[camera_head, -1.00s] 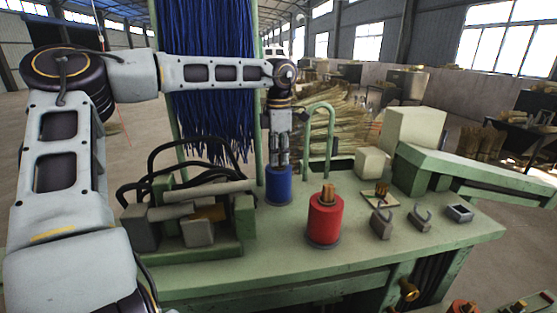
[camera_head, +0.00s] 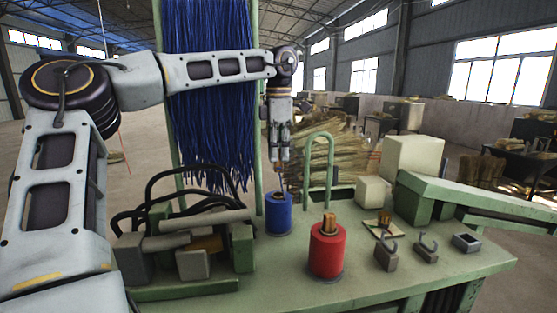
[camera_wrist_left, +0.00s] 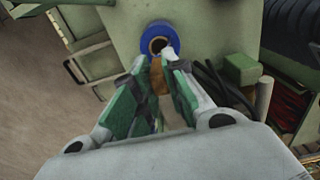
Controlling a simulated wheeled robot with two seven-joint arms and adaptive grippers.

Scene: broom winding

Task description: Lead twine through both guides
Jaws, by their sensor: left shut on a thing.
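The blue twine spool (camera_head: 278,216) stands upright on the green bench, left of the red spool (camera_head: 327,250). My left gripper (camera_head: 281,166) points down above the blue spool, shut on the twine. In the left wrist view the blue spool (camera_wrist_left: 158,37) lies just beyond the fingertips (camera_wrist_left: 165,62). Two grey hook-shaped guides (camera_head: 386,252) (camera_head: 426,246) stand on the bench to the right; no twine shows in them. My right gripper is not in view.
A small grey open block (camera_head: 467,242) sits right of the guides. A green hoop (camera_head: 318,165) rises behind the spools, with a cream box (camera_head: 413,163) to its right. A clamp assembly with black hoses (camera_head: 190,245) stands at the left. Blue bristles (camera_head: 208,100) hang behind.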

